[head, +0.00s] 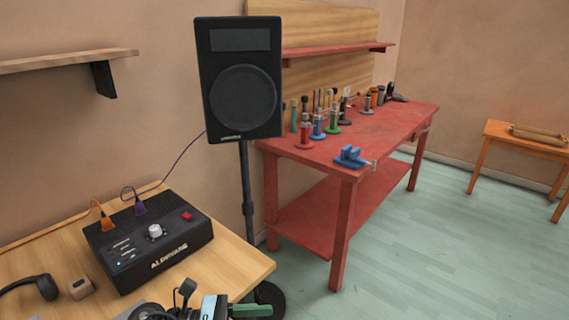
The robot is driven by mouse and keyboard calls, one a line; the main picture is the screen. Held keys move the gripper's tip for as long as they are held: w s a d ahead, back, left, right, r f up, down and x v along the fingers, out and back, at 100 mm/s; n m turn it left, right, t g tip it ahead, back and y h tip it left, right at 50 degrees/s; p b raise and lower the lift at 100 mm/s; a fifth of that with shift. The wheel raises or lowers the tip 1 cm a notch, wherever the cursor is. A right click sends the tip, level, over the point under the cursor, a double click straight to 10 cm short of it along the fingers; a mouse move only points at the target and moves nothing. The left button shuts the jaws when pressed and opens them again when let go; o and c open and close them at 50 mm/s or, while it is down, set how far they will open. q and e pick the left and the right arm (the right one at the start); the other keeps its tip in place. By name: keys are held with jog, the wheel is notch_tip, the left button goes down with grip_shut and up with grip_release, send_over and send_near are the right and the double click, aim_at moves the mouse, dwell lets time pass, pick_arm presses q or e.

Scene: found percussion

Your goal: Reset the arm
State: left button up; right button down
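My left arm comes in at the bottom edge, in front of the wooden table. Its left gripper (250,310) shows as a pale body with a dark green finger pointing right. The lower part is cut off by the picture edge, so I cannot tell whether it is open or shut. I see nothing held in it. My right arm and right gripper are not in view.
A black amplifier box (150,240), small block (81,288) and headphones (30,287) sit on the wooden table (235,262). A speaker (240,80) stands behind. A red workbench (400,125) holds several tools and a blue vise (350,156).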

pick_arm(q)
jog(key=s+a+f+n+t+y+p, duration=0.1)
jog(key=s+a+f+n+t+y, duration=0.3)
jog(key=n, duration=0.8)
jog(key=s+a+f+n+t+y+p, duration=0.1)
jog(key=f+n+t+y, duration=0.15)
jog(key=n+t, duration=0.6)
jog(key=s+a+f+n+t+y+p, duration=0.1)
jog(key=s+a+f+n+t+y, duration=0.2)
jog(key=n, duration=1.2)
jog(key=s+a+f+n+g+y, duration=0.3)
jog(key=s+f+n, duration=0.3)
jog(key=s, duration=0.3)
jog(key=s+a+f+n+g+y+p, duration=0.1)
jog(key=s+a+f+n+g+y, duration=0.2)
jog(key=s+n, duration=0.5)
notch_tip(320, 180, down, 3)
jog(key=shift+s+a+f+n+g, duration=0.1)
jog(key=shift+s+a+n+g, duration=0.25)
jog(key=shift+s+a+g, duration=0.45)
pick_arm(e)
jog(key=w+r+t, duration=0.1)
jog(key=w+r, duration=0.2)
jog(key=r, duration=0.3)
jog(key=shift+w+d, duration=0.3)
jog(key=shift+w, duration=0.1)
pick_arm(q)
jog(key=shift+d+y, duration=0.15)
jog(key=shift+y, duration=0.1)
